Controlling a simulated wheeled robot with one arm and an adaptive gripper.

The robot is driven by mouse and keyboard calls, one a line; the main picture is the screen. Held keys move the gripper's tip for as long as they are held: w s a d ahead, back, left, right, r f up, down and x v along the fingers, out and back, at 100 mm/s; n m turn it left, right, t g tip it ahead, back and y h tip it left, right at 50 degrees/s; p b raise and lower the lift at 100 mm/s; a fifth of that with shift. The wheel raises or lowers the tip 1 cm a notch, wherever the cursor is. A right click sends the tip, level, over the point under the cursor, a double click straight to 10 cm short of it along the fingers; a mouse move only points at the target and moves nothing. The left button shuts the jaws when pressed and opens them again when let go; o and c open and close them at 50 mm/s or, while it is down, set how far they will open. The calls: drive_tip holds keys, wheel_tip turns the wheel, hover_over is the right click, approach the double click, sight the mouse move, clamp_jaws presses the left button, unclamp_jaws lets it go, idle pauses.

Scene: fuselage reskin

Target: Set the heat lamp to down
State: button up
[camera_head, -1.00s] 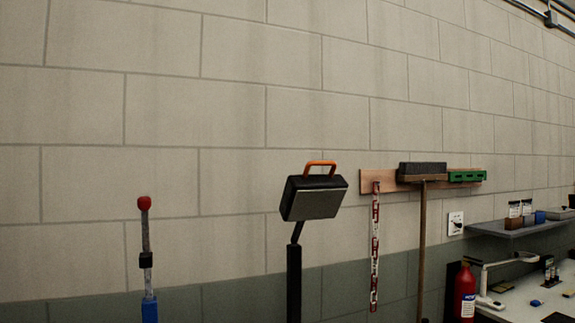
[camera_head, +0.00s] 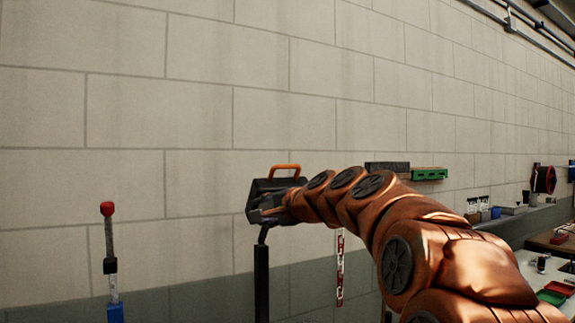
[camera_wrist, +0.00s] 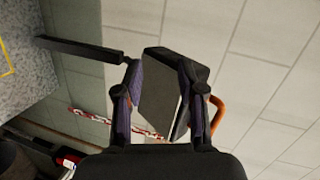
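The heat lamp has a dark box head (camera_head: 262,187) with an orange handle (camera_head: 284,168) on top, standing on a black post (camera_head: 261,280). My gripper (camera_head: 268,210) is at the lamp head's right front and hides part of it. In the wrist view my gripper (camera_wrist: 162,75) has its fingers spread, with the lamp head (camera_wrist: 158,98) between or just beyond them. The orange handle (camera_wrist: 217,115) shows beyond the right finger there, and the post (camera_wrist: 80,48) runs off to the left. I cannot tell whether the fingers touch the head.
A blue pole with a red knob (camera_head: 107,210) stands left of the lamp. A red-and-white chain (camera_head: 340,265) hangs to the right, near a green tool (camera_head: 429,174) on the wall. A bench and shelf are at the far right.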

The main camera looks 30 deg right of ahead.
sight(289, 167)
drive_tip(key=d+r+m+t+h, duration=0.3)
drive_tip(key=d+r+m, duration=0.1)
drive_tip(key=d+r, duration=0.6)
drive_tip(key=shift+w+d+f+p, duration=0.15)
drive_tip(key=shift+w+p, duration=0.5)
drive_tip(key=shift+w, duration=1.1)
drive_tip(key=shift+w+d+p, duration=0.2)
drive_tip(key=shift+w+p, duration=0.45)
drive_tip(key=shift+w, duration=1.05)
clamp_jaws()
